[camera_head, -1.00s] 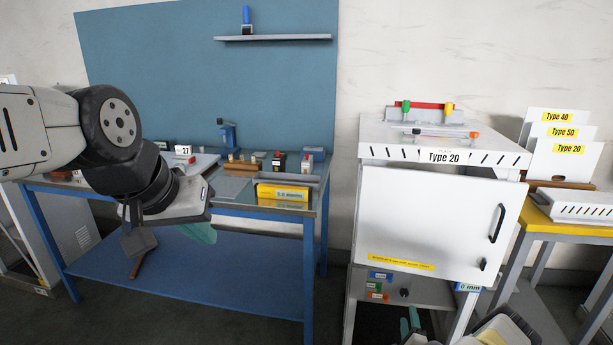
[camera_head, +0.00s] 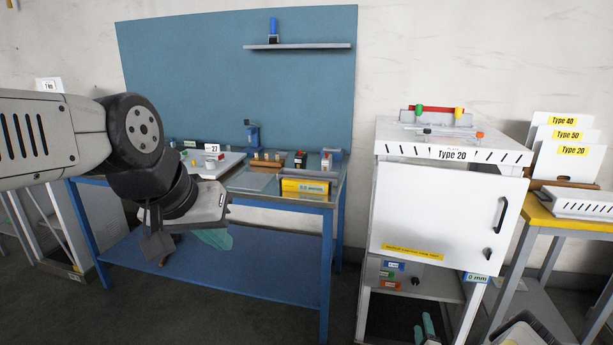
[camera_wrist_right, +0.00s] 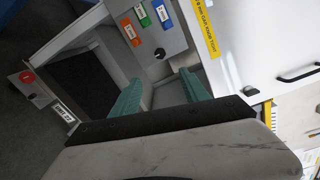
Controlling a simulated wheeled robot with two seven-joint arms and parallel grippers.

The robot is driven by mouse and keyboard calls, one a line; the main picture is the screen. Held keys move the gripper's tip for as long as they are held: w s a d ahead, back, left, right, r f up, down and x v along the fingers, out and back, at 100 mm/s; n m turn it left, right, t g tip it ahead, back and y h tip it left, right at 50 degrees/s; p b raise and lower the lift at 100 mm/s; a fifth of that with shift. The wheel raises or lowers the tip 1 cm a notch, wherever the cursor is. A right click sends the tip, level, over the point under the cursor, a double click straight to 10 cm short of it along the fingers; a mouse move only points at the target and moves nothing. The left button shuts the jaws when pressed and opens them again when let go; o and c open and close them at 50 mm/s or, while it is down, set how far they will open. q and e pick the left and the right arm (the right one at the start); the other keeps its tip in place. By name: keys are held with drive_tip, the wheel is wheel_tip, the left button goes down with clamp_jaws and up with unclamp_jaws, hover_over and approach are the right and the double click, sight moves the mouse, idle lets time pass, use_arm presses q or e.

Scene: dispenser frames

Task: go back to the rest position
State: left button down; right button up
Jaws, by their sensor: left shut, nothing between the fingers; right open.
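My left gripper (camera_head: 212,239) hangs in front of the blue workbench (camera_head: 220,285), with its teal fingers pointing down. It is shut with nothing held, and part of it is hidden behind my wrist. In the right wrist view the right gripper (camera_wrist_right: 160,92) is open and empty. Its two teal fingers are apart below a panel with coloured labels (camera_wrist_right: 152,25).
The bench carries a yellow-labelled box (camera_head: 305,186) and several small items. A yellow-topped table (camera_head: 565,220) with type-labelled plates (camera_head: 565,135) stands at the right. Bare floor (camera_head: 290,328) shows in front of the bench.

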drive_tip(key=w+a+r+n+g+y, duration=0.1)
drive_tip(key=w+r+n+g+y, duration=0.1)
drive_tip(key=w+r+n, duration=0.6)
drive_tip(key=w+r+n+g+y, duration=0.2)
drive_tip(key=w+r, duration=0.3)
drive_tip(key=r, duration=0.8)
drive_tip(key=s+a+r+n+g, duration=0.1)
drive_tip(key=a+r+n, duration=0.25)
drive_tip(key=r, duration=0.65)
drive_tip(key=s+a+r+n+g, duration=0.2)
drive_tip(key=a+r, duration=0.2)
drive_tip(key=r, duration=0.6)
drive_tip(key=s+a+r+n+g, duration=0.1)
drive_tip(key=s+a+r+n, duration=0.1)
drive_tip(key=s+a+r, duration=0.45)
drive_tip(key=s+a+r+n+g, duration=0.1)
drive_tip(key=s+a+r+n, duration=0.15)
drive_tip(key=s+r, duration=0.6)
drive_tip(key=s+a+r+n+g+y, duration=0.1)
drive_tip(key=s+a, duration=0.3)
drive_tip(key=s, duration=0.7)
drive_tip(key=s+a+r+n+g+y, duration=0.1)
drive_tip(key=s+a, duration=0.3)
drive_tip(key=s, duration=0.8)
drive_tip(key=shift+s+a+n, duration=0.25)
drive_tip(key=shift+a+n, duration=0.1)
drive_tip(key=shift+n, duration=0.45)
